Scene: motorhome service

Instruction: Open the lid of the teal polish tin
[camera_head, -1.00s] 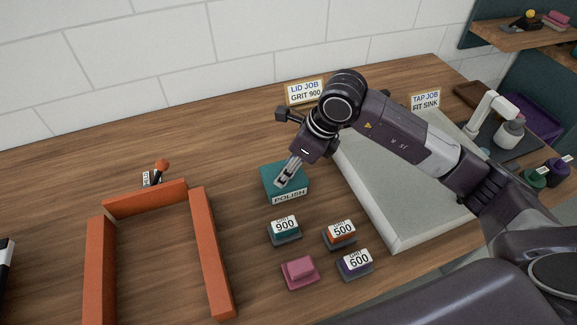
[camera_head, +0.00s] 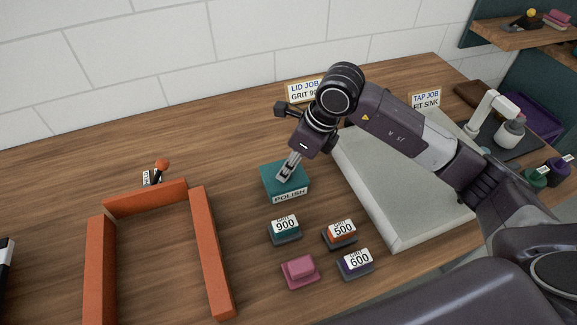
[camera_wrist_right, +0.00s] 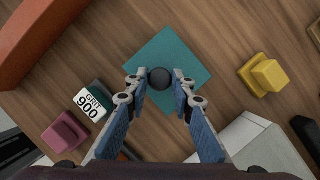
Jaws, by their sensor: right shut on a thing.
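The teal polish tin (camera_head: 270,186) stands on the wooden bench with its "POLISH" label facing the front. Its square teal lid (camera_wrist_right: 185,48) has a dark round knob (camera_wrist_right: 159,78) in the middle. My right gripper (camera_head: 284,179) comes down over the lid from the upper right. In the right wrist view its fingertips (camera_wrist_right: 152,84) are on either side of the knob, shut on it. The fingers hide the knob in the head view. I cannot tell whether there is a gap under the lid. My left gripper is out of view.
The "GRIT 900" block (camera_head: 285,231), "500" block (camera_head: 340,234), "600" block (camera_head: 355,264) and pink block (camera_head: 300,272) stand in front of the tin. An orange frame (camera_head: 211,250) lies left, a grey slab (camera_head: 390,185) right. A yellow block (camera_wrist_right: 266,75) shows in the wrist view.

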